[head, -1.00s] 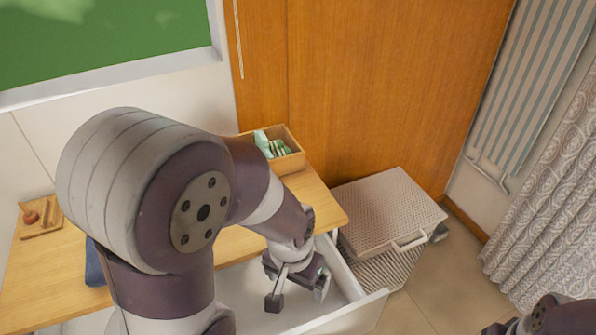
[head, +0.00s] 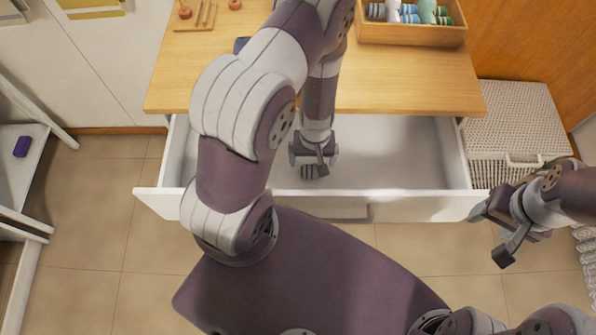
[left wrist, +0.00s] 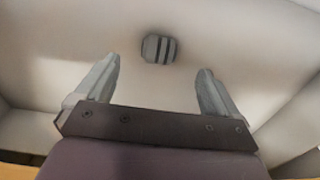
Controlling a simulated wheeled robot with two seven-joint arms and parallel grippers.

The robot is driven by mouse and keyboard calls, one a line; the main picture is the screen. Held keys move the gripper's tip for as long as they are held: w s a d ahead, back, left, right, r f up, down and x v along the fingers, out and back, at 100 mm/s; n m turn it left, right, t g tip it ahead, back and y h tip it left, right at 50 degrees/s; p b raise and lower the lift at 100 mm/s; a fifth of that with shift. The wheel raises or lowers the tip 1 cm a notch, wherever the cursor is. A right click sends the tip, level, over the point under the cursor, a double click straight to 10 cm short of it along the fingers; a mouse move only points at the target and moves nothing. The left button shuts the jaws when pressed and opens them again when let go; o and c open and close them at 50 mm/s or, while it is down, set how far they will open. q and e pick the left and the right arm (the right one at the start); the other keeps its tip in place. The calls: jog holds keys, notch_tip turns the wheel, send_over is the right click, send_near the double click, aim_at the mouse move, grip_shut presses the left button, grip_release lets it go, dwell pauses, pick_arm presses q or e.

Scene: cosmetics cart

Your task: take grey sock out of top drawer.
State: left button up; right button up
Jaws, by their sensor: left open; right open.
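The top drawer (head: 415,207) is pulled open under the wooden tabletop, and its white inside is mostly bare. A small rolled grey sock (head: 310,172) with dark stripes lies on the drawer floor. In the left wrist view the sock (left wrist: 159,49) lies beyond the fingertips, roughly centred between them. My left gripper (head: 313,157) reaches down into the drawer, open and empty, close to the sock. Its fingers also show apart in the left wrist view (left wrist: 158,68). My right gripper (head: 490,235) is open and empty, outside the drawer near its front right corner.
A wooden box (head: 412,33) with bottles and rolled items stands at the tabletop's back right. A small wooden tray (head: 195,17) is at the back left. A wicker hamper (head: 518,120) stands right of the drawer. A shelf with a purple item (head: 22,147) is far left.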

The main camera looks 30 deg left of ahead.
aim_at(311, 171)
pick_arm(q)
jog(key=f+b, duration=0.1)
jog(key=f, duration=0.4)
jog(key=f+b, duration=0.1)
jog(key=f, duration=0.3)
jog(key=shift+w+a+f, duration=0.2)
jog(key=shift+f, duration=0.15)
jog(key=shift+c, duration=1.2)
jog(key=c, duration=0.8)
